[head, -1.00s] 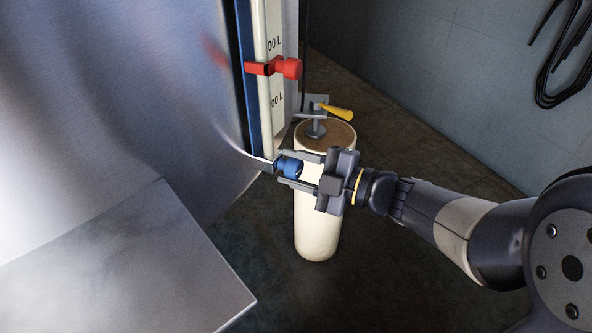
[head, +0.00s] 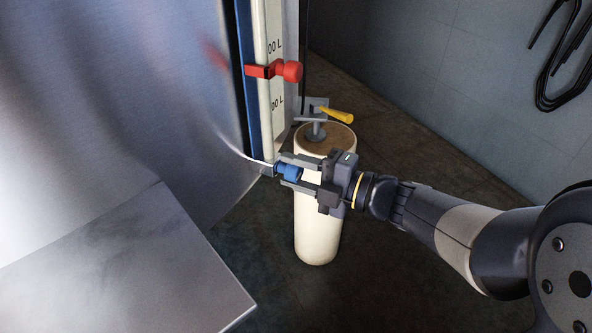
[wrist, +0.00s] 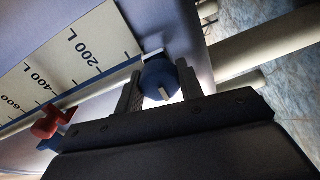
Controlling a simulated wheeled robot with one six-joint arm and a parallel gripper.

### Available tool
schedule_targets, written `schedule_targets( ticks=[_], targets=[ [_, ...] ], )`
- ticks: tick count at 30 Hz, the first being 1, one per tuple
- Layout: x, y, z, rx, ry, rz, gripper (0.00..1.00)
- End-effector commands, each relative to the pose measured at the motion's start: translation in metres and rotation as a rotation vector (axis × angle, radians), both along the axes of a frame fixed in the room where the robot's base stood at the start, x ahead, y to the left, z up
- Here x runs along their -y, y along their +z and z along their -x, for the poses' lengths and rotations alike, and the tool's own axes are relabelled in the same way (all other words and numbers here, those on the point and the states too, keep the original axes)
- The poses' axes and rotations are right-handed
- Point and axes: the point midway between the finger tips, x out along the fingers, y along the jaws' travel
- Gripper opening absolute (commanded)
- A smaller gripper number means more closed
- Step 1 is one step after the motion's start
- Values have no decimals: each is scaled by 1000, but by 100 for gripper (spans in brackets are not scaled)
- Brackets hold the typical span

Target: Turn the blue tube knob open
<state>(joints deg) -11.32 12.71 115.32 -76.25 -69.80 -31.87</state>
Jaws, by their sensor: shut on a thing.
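The blue tube knob (head: 288,171) sits at the lower end of the gauge strip on the steel tank. It also shows in the wrist view (wrist: 161,82), with a pale mark on its face. My gripper (head: 291,170) reaches it from the right in the head view. Its two fingers lie on either side of the knob and are shut on it. In the wrist view the gripper (wrist: 160,90) has one finger left and one right of the knob.
A red clamp (head: 275,70) sits higher on the white gauge strip (head: 275,103). A cream post (head: 316,225) with a yellow-handled valve (head: 337,116) stands just behind my gripper. A flat metal surface (head: 150,265) is at lower left. Black hoses hang on the right wall.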

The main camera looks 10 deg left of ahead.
Motion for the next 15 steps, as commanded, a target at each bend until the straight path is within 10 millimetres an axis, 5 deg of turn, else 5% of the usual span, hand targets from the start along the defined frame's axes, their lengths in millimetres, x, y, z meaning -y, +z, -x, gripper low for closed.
schedule_targets(
  ticks=[5,6,15],
  targets=[
    [0,-2,1,-1,3,5,13],
    [0,-2,1,-2,3,4,37],
    [0,-1,0,-1,1,2,57]
  ],
)
